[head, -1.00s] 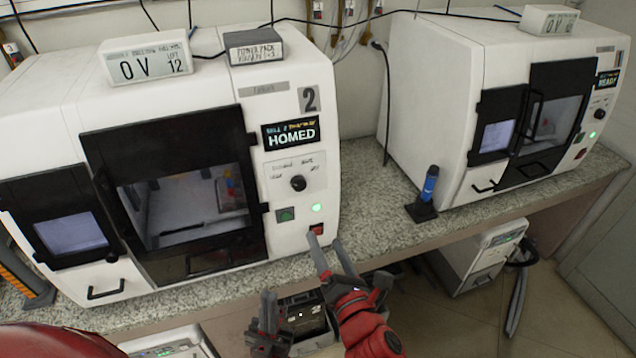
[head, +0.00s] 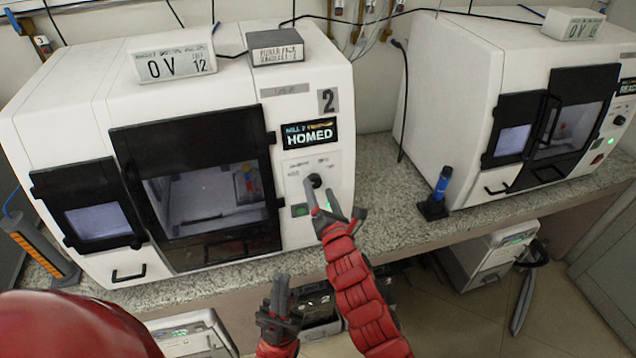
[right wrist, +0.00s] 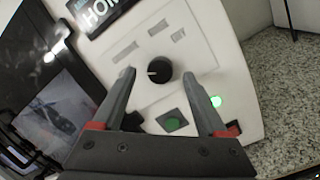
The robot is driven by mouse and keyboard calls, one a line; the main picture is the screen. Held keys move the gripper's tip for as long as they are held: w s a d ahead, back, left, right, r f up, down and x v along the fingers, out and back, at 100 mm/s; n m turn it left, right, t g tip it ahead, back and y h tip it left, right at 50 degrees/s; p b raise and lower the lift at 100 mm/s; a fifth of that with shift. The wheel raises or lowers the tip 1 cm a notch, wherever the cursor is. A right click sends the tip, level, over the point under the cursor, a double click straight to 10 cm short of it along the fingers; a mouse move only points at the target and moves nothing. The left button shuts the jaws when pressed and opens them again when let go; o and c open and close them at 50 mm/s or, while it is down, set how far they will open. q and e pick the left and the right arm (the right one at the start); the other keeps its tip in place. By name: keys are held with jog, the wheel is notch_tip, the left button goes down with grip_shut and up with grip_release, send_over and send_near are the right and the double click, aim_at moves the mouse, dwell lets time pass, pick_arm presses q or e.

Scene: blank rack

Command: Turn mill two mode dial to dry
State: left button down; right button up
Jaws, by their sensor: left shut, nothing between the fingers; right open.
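Mill two (head: 85,130) is the white machine on the left, with a "2" label and a screen (head: 310,133) reading HOMED. Its black round mode dial (head: 315,181) sits on the panel below the screen. In the right wrist view the dial (right wrist: 160,70) shows a white mark pointing left; the labels around it are too blurred to read. My right gripper (head: 324,196) is open in front of the panel. In the right wrist view its fingers (right wrist: 158,84) lie either side of the dial, seemingly short of it. My left gripper (head: 279,300) is shut and empty, low before the counter edge.
A green button (right wrist: 173,121) and a lit green light (right wrist: 215,101) sit below the dial. A second white mill (head: 450,100) stands to the right. A blue cylinder on a black stand (head: 440,190) is between them on the speckled counter (head: 385,225).

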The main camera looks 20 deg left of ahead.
jog(key=shift+x, duration=0.95)
jog(key=shift+f, duration=0.1)
grip_shut()
